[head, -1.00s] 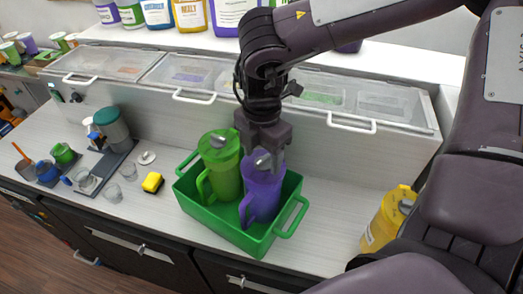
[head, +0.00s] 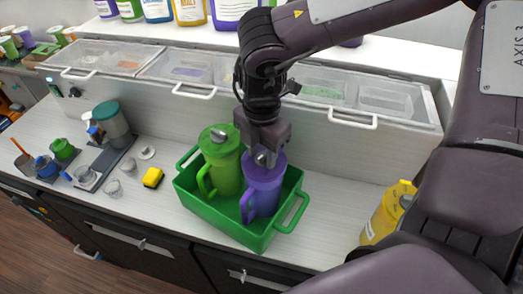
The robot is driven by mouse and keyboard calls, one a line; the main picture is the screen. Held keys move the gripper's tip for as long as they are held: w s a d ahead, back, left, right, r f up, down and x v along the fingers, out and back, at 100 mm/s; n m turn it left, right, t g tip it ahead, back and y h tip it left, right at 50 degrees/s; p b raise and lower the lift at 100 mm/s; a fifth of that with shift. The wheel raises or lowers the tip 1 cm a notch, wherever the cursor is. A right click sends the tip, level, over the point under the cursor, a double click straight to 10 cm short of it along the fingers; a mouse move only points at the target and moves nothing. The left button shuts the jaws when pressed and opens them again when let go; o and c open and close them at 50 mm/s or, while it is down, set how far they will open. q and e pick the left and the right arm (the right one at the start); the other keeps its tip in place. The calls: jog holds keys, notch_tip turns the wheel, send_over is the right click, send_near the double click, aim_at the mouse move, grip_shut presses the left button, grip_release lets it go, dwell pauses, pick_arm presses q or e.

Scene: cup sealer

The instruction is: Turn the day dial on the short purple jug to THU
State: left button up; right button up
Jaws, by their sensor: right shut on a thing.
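The short purple jug (head: 263,190) stands in a green crate (head: 213,213) on the counter, its handle toward the left front. A silver knob, the dial (head: 264,158), sits on top of its lid. My right gripper (head: 264,153) points down over the lid and is shut on the dial. The day markings are too small to read, and the fingers hide part of the lid. My left gripper is not in view.
A green jug (head: 220,165) stands in the crate close beside the purple one. A yellow sponge (head: 153,178) lies left of the crate. Lidded bins (head: 365,100) line the back.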

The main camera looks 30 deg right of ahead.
jog(key=n+b, duration=0.2)
jog(key=b, duration=0.1)
jog(key=n+b, duration=0.1)
jog(key=shift+s+d+f+n+b, duration=0.1)
jog(key=shift+f+n+b, duration=0.2)
jog(key=shift+n, duration=0.1)
jog(key=n+b, duration=0.1)
jog(key=n, duration=0.1)
jog(key=n+b, duration=0.1)
jog(key=n, duration=0.1)
jog(key=shift+s+d+r+n+b, duration=0.1)
jog(key=shift+s+r+n+b, duration=0.05)
jog(key=shift+n+b, duration=0.2)
jog(key=shift+d+r+n+b, duration=0.1)
jog(key=shift+n+b, duration=0.35)
jog(key=shift+n, duration=0.8)
jog(key=n, duration=0.2)
jog(key=shift+s+d+n, duration=0.1)
jog(key=shift+n, duration=0.3)
jog(key=n, duration=0.5)
jog(key=shift+d+n, duration=0.2)
jog(key=shift+n, duration=0.1)
jog(key=o, duration=1)
jog(key=shift+c, duration=0.2)
